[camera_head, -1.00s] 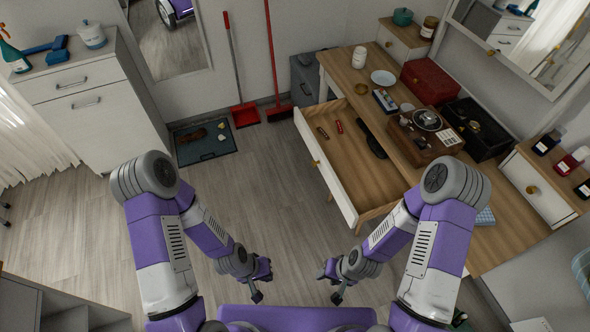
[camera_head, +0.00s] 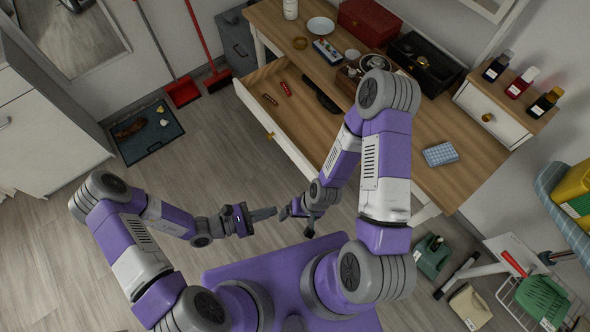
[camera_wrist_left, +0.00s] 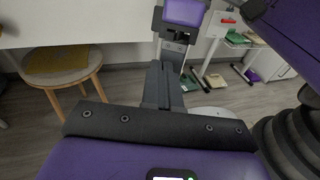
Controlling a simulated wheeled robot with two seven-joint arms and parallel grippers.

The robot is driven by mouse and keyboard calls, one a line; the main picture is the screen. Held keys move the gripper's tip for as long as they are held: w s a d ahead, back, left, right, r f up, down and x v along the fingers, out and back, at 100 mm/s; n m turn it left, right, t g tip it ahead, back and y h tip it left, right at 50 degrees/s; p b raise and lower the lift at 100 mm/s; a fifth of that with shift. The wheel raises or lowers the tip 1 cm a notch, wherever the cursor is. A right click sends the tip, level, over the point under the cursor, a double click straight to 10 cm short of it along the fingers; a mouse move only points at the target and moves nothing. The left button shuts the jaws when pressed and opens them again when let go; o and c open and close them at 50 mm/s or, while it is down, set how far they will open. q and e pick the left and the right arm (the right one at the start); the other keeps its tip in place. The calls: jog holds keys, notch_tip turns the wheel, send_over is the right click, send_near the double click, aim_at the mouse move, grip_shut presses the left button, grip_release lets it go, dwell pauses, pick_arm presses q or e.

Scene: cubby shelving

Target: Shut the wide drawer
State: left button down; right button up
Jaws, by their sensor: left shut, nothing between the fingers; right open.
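The wide drawer (camera_head: 289,149) stands pulled out from the wooden desk in the head view. Its white front has a small knob, and a few small items lie inside. My left gripper (camera_head: 274,213) is shut and empty, pointing right, in front of the drawer and apart from it. Its closed fingers also show in the left wrist view (camera_wrist_left: 164,84). My right gripper (camera_head: 297,222) is open and empty, close to the left fingertips and near the drawer front's lower right end. Part of the drawer's right side is hidden behind my right arm.
The desk top (camera_head: 462,178) carries a red box (camera_head: 368,22), a black box (camera_head: 425,62) and a blue checked item (camera_head: 440,154). A dark tray (camera_head: 146,132) lies on the floor at left. A stool (camera_wrist_left: 62,70) shows in the left wrist view.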

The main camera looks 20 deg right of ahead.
pick_arm(q)
jog(key=w+a+n+t, duration=0.1)
jog(key=w+n+t, duration=0.3)
jog(key=w+t, duration=0.15)
jog(key=b, duration=0.3)
send_near(303, 166)
jog(key=x, duration=0.6)
jog(key=shift+w+d+f, duration=0.1)
jog(key=shift+f, duration=0.05)
jog(key=shift+w+d, duration=0.1)
jog(key=shift+d, duration=0.15)
jog(key=shift+d, duration=0.1)
